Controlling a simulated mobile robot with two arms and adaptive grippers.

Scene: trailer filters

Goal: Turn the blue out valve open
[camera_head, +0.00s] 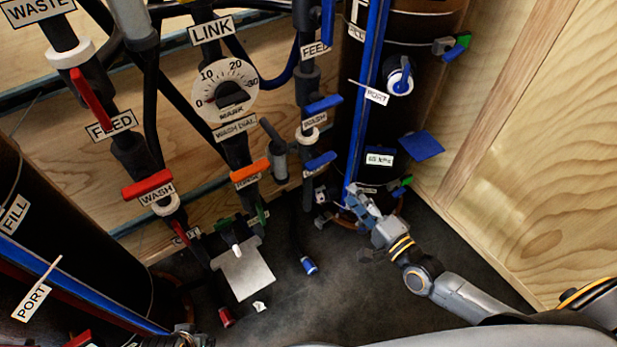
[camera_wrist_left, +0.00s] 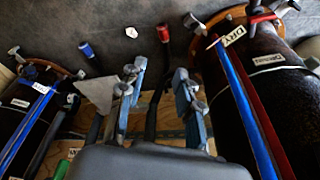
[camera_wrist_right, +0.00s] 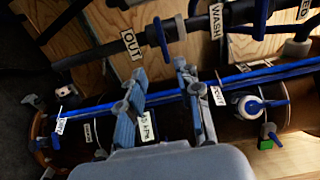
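The blue out valve handle (camera_head: 320,160) sits low on the right-hand pipe, crosswise to it, below the blue wash handle (camera_head: 323,103). In the right wrist view the out handle (camera_wrist_right: 160,35) is beside the OUT label (camera_wrist_right: 131,44), ahead of the fingertips. My right gripper (camera_head: 358,198) is open and empty, right of and below the handle, by the dark cylinder's lower part. Its spread fingers show in the right wrist view (camera_wrist_right: 161,72), apart from the handle. My left gripper (camera_wrist_left: 160,82) is open and empty; the head view barely shows it at the bottom edge.
The dark cylinder (camera_head: 340,130) with a blue strip (camera_head: 367,100) and blue-white port valve (camera_head: 399,80) stands right of the pipe. A red wash handle (camera_head: 148,184) and an orange handle (camera_head: 250,171) are left. A wooden wall (camera_head: 530,150) bounds the right. Dark floor lies below.

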